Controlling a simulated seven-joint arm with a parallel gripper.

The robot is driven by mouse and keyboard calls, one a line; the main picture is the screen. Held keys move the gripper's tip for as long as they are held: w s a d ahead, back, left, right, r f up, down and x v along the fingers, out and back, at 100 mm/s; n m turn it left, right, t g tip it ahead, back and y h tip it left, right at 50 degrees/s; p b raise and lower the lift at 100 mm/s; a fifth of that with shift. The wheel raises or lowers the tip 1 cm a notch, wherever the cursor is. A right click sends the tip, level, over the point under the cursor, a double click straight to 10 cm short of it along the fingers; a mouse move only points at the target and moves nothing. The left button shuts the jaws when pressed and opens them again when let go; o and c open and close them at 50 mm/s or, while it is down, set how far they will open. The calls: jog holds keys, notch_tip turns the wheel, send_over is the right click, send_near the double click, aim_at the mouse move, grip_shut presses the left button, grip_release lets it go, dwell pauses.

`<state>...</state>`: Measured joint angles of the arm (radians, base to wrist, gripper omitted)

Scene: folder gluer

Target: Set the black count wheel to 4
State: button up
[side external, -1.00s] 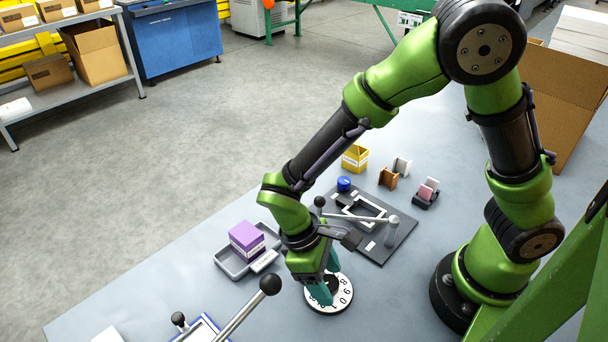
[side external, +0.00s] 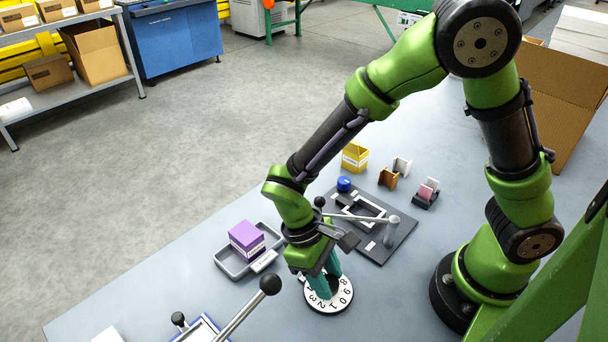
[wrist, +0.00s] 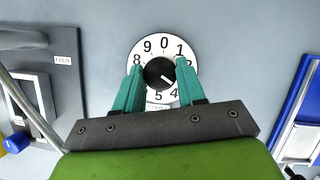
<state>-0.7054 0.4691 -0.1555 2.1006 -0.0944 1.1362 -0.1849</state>
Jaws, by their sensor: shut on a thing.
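The count wheel is a black knob (wrist: 157,74) with a white pointer mark, in the middle of a round white number dial (wrist: 163,44). The dial also shows in the side view (side external: 313,307), on the table near its front. My gripper (wrist: 160,88) points down over the dial, its two teal fingers shut on the black knob from either side. In the wrist view the pointer mark aims to the lower right, near 3 and 4; the exact number is unclear. The 4 shows at lower right; the fingers cover some other digits. My gripper also shows in the side view (side external: 322,288).
A grey tray (side external: 228,267) with a purple box (side external: 246,238) stands left of the dial. A dark fixture plate (side external: 404,234) with a lever is behind it. A black-knobbed lever (side external: 270,285) rises close at the front left. Bare table lies in front and to the right.

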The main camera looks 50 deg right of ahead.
jog(key=shift+d+m+y, duration=0.15)
jog(key=shift+m+y, duration=0.75)
jog(key=shift+m, duration=1.4)
jog(key=o, duration=1)
jog(key=shift+o, duration=0.2)
jog(key=v, duration=1.7)
